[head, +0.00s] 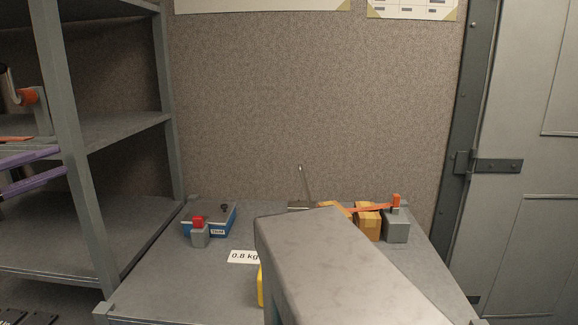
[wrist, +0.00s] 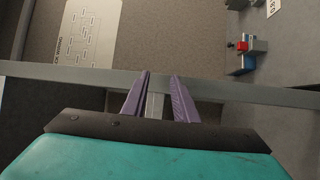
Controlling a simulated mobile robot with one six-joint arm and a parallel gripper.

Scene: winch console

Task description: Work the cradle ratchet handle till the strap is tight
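An orange strap (head: 368,210) runs over tan boxes (head: 367,222) on the bench and ends at a grey block (head: 396,228) with an orange piece on top. A thin upright rod (head: 304,186) stands left of the boxes; it may be the ratchet handle, but its base is mostly hidden behind my arm. My gripper (wrist: 161,76) has two purple fingers, apart with nothing between them. In the head view my gripper (head: 64,160) is at the left edge, in front of the shelf post, well away from the strap.
A blue box (head: 222,221) with a red-topped grey block (head: 199,234) stands on the bench's left; it also shows in the wrist view (wrist: 249,63). A 0.8 kg label (head: 243,257) and a partly hidden yellow thing (head: 260,287) lie nearby. Shelving (head: 75,130) is left; a grey door (head: 535,150) is right.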

